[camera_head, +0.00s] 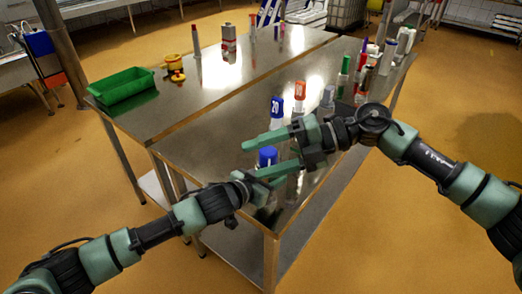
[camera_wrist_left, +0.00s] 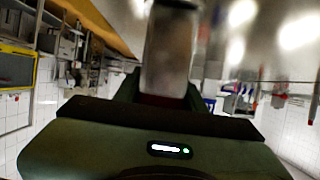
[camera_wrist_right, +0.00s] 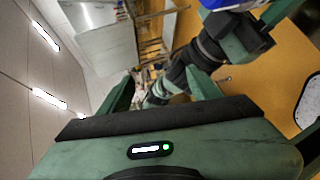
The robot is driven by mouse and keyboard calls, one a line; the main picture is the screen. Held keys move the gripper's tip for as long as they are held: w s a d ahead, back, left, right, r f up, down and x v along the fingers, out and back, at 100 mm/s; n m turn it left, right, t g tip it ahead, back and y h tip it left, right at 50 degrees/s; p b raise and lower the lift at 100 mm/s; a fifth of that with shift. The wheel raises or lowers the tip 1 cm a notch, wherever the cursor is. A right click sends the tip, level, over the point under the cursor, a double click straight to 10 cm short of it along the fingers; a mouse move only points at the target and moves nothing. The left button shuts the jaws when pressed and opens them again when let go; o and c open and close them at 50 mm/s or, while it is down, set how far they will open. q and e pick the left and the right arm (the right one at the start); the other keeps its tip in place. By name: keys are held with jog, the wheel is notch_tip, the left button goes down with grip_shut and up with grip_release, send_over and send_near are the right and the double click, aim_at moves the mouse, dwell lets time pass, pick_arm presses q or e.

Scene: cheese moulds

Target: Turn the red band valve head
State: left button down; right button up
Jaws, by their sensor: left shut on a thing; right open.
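My left gripper (camera_head: 272,182) is shut on a grey cylinder near the front end of the steel table. That cylinder (camera_wrist_left: 172,50) fills the middle of the left wrist view, with a dark red band (camera_wrist_left: 162,100) low on it between the fingers. A blue head (camera_head: 267,156) shows just above the left gripper and also at the top edge of the right wrist view (camera_wrist_right: 225,3). I cannot tell for sure that it belongs to the held cylinder. My right gripper (camera_head: 250,158) is open, its fingers on either side of the blue head. Contact is unclear.
The steel table (camera_head: 215,150) carries a blue-topped piece (camera_head: 277,106), an orange-topped piece (camera_head: 300,90) and several others towards the right edge. A green crate (camera_head: 124,86) and a yellow piece (camera_head: 175,68) stand at the left. The table's left middle is clear.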

aim_at(268, 156)
jog(key=w+d+f+m+t+y, duration=0.1)
jog(key=w+d+f+m+t, duration=0.3)
jog(key=m, duration=0.8)
jog(key=w+d+f+m+t+y, duration=0.1)
jog(key=d+f+m+t, duration=0.35)
jog(key=m, duration=0.75)
jog(key=w+a, duration=0.1)
jog(key=a, duration=0.2)
jog(key=w+a+r+t, duration=0.1)
jog(key=w+a, duration=0.1)
jog(key=a, duration=0.1)
jog(key=w+a+r+t, duration=0.1)
jog(key=w+a, duration=0.1)
jog(key=a, duration=0.1)
jog(key=shift+w+a, duration=0.2)
jog(key=shift+w, duration=0.05)
jog(key=c, duration=1.4)
